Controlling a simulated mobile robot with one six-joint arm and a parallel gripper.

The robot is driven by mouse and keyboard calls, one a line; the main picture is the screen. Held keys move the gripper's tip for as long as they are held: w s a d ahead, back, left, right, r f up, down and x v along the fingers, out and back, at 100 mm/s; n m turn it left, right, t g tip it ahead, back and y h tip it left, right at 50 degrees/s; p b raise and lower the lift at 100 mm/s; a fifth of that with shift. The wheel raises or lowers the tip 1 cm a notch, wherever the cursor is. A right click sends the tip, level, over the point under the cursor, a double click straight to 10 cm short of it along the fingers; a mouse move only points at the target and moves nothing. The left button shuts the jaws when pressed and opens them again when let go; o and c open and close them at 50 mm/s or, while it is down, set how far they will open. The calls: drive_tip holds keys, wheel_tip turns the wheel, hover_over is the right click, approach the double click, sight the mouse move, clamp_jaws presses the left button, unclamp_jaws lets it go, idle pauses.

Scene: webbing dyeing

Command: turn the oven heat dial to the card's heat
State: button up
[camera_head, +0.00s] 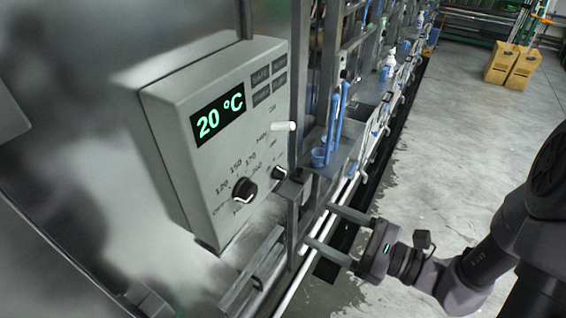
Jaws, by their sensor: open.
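The oven control box (172,120) is grey and fixed on a metal wall, left of centre. Its green display (218,115) reads 20 °C. Below it is a black round dial (244,190) with a light mark at its lower edge. Printed numbers, among them 120, 150 and 170, ring the dial. A smaller black knob (279,173) sits to its right, and a white lever (285,126) sticks out above that. My gripper (318,224) is open and empty, right of and below the dial, apart from the box. I see no readable heat card.
A metal frame post (300,75) and a small shelf with blue tools (338,115) stand just right of the box. A pale rail (300,272) runs below my gripper.

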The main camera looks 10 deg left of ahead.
sight(253, 194)
drive_tip(key=p+x, duration=0.2)
drive_tip(key=x, duration=1.5)
drive_tip(key=shift+s+a+f+p, duration=0.1)
drive_tip(key=shift+a+f+p, duration=0.05)
drive_tip(key=shift+a+p, duration=0.15)
drive_tip(key=c, duration=1.4)
